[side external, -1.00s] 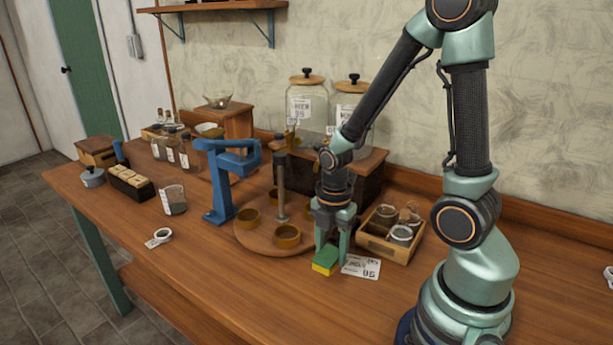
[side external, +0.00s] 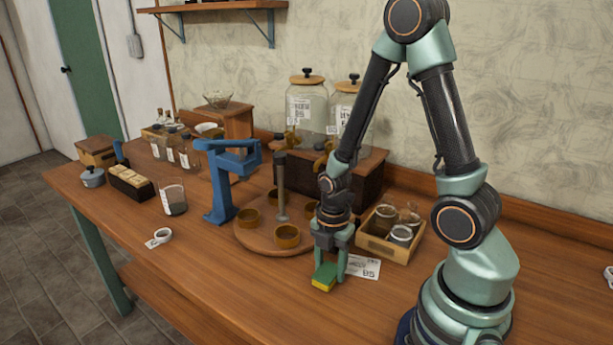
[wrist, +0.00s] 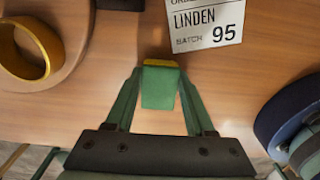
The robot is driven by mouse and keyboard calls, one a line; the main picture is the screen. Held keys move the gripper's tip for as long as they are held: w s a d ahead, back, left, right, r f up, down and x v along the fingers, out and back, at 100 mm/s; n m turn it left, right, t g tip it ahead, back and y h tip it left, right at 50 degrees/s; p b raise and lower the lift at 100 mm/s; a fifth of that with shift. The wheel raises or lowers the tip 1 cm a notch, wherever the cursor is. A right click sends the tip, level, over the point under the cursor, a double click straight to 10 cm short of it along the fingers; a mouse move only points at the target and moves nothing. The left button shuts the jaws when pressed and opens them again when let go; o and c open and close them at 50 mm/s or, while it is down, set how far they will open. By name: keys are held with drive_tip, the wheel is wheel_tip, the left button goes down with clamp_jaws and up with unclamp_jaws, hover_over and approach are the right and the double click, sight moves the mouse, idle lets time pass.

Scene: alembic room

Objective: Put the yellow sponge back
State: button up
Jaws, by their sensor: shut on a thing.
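The yellow sponge (side external: 323,283) has a green top layer and a yellow lower layer. My gripper (side external: 331,276) is shut on it, with one finger on each side. It is at or just above the wooden table, and I cannot tell whether it touches. In the wrist view the sponge (wrist: 160,90) shows its green face and a thin yellow edge between the two green fingers of my gripper (wrist: 160,72).
A paper label (side external: 366,267) lies just right of the sponge. A round wooden stand (side external: 258,241) with several brass-coloured cups is at the left. A wooden crate (side external: 376,249) with jars stands behind right. The table front (side external: 240,295) is clear.

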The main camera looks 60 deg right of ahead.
drive_tip(key=o, duration=1.2)
wheel_tip(320, 180, up, 12)
wheel_tip(320, 180, up, 6)
drive_tip(key=m+t, duration=0.3)
drive_tip(key=m, duration=0.5)
hover_over(330, 268)
drive_tip(key=w+a, duration=0.2)
drive_tip(key=shift+s+a+r+m+t, duration=0.1)
drive_tip(key=shift+a+r+m+t, duration=0.45)
drive_tip(key=shift+r+m, duration=0.85)
drive_tip(key=shift+w+a+r+m+t, duration=0.1)
drive_tip(key=shift+a+r+m+t, duration=0.45)
drive_tip(key=shift+m, duration=1.4)
drive_tip(key=shift+s+a+r+m+t, duration=0.15)
drive_tip(key=shift+a+r+m, duration=0.6)
drive_tip(key=shift+r+m, duration=0.75)
drive_tip(key=shift+f, duration=0.15)
